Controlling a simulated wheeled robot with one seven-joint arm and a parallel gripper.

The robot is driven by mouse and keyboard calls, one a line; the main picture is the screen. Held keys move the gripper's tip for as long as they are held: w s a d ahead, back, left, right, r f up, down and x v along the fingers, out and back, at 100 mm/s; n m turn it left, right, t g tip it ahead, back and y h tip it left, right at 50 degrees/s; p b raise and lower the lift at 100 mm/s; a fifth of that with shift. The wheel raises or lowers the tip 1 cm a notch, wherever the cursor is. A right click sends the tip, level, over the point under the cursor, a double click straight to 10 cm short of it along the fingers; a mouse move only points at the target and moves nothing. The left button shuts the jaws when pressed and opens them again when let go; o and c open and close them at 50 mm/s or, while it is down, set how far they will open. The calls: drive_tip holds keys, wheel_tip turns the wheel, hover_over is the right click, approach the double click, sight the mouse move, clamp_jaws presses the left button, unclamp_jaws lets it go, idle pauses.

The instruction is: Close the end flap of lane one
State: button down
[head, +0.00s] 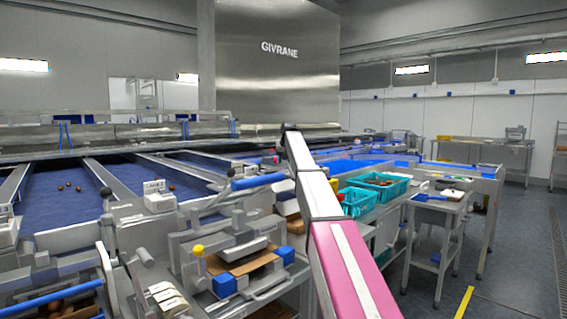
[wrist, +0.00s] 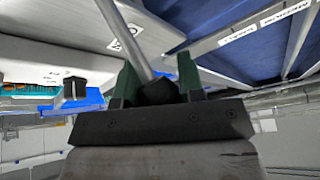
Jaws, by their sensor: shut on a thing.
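In the wrist view my gripper (wrist: 155,88) has its two dark green fingers closed around the dark end of a grey rod (wrist: 128,38). The rod runs up and away between the fingers, beside a white plate with a small label (wrist: 127,43). In the head view my pink and white arm reaches over the right end of the lanes, and the hand is hidden behind it. A bar with a blue grip (head: 258,182) shows just left of the arm. I cannot make out the lane one end flap or its position for certain.
Blue belt lanes (head: 60,208) with a few dates lie at left, with a lane sign (head: 159,187) at one lane end. Teal crates (head: 378,186) and a small steel cart (head: 440,208) are at right. Floor is clear at far right.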

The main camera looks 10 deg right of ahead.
drive_tip(key=s+d+t+y, duration=0.1)
drive_tip(key=s+d+r+t+y, duration=0.1)
drive_tip(key=s+t, duration=0.1)
drive_tip(key=s+d+r+t+y, duration=0.1)
drive_tip(key=s, duration=0.1)
drive_tip(key=shift+m+t, duration=0.3)
drive_tip(key=s+d+t+y, duration=0.1)
drive_tip(key=s+d+t, duration=0.1)
drive_tip(key=s+d, duration=0.2)
drive_tip(key=shift+s+d+f+t+y, duration=0.15)
drive_tip(key=shift+s+f+t+y, duration=0.2)
drive_tip(key=shift+s, duration=0.2)
idle(0.4)
drive_tip(key=c, duration=0.7)
unclamp_jaws()
drive_tip(key=shift+s, duration=0.1)
drive_tip(key=shift+c, duration=0.2)
